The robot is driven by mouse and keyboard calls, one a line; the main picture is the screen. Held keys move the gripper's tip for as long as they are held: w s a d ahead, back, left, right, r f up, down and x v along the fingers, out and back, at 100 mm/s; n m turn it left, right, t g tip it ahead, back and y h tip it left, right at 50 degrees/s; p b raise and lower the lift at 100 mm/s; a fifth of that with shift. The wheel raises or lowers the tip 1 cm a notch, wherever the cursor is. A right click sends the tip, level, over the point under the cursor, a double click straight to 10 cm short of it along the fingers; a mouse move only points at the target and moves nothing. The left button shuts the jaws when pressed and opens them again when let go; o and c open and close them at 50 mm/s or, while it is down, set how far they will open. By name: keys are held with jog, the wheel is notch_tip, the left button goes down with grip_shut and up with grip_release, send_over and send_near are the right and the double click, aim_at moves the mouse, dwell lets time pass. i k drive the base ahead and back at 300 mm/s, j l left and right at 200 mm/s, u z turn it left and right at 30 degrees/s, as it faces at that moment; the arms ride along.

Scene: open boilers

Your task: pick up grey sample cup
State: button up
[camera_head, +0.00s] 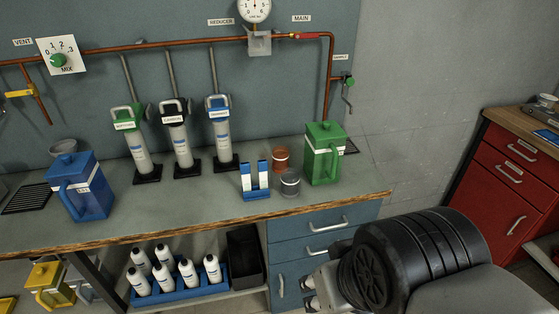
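The grey sample cup (290,184) stands upright on the workbench (225,205), near its front edge. It is right of a blue holder with two upright blue-and-white pieces (255,181). An orange-brown cup (281,157) stands just behind it, and a green lidded jug (324,153) stands to its right. My gripper (310,293) is at the bottom of the view, in front of the drawers and below the bench top, well apart from the cup. Its fingers show only in part, so its opening is unclear. I see nothing held in it.
Several filter cylinders (180,140) stand at the back. A blue tray of white bottles (175,289) is on the shelf below. Bare bench lies left of the blue holder.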

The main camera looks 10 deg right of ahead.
aim_at(289, 176)
jog(key=z, duration=0.25)
jog(key=i+j+z, duration=0.3)
jog(key=j+z, duration=0.3)
jog(key=i+j+z, duration=0.15)
jog(key=j+z, duration=0.5)
jog(key=j, duration=0.15)
jog(key=i+j+z, duration=0.1)
jog(key=j+z, duration=0.2)
jog(key=j, duration=0.7)
